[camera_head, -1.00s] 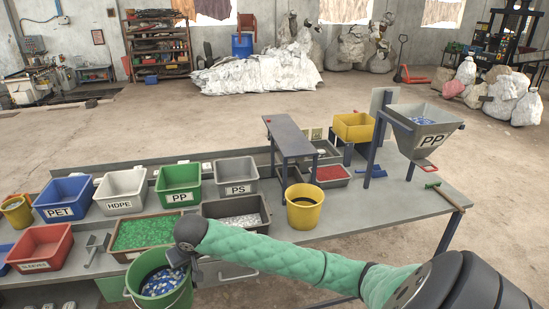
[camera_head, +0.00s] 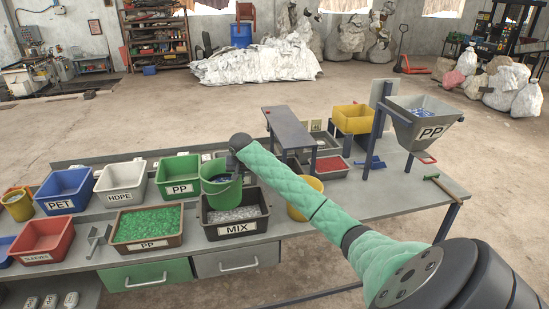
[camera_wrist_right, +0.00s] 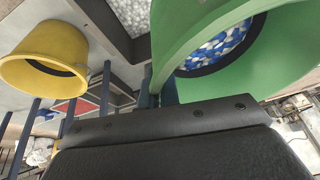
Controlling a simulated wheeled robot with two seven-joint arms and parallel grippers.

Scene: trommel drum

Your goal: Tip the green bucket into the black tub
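The green bucket (camera_head: 221,191) hangs from my right gripper (camera_head: 233,166), which is shut on its rim at the far side. The bucket looks roughly upright, with blue and white bits inside; they also show inside the bucket (camera_wrist_right: 285,75) in the right wrist view. The black tub (camera_head: 262,223), labelled MIX, holds whitish bits and sits just below and slightly right of the bucket. The bucket covers its left back part. The tub's dark wall shows at the top of the right wrist view (camera_wrist_right: 103,17). My left gripper is not in view.
A yellow bucket (camera_head: 302,205) stands right of the black tub, partly behind my right arm. A brown-rimmed PP tub (camera_head: 118,241) with green flakes is on the left. Behind are the green PP bin (camera_head: 166,178) and white HDPE bin (camera_head: 112,197).

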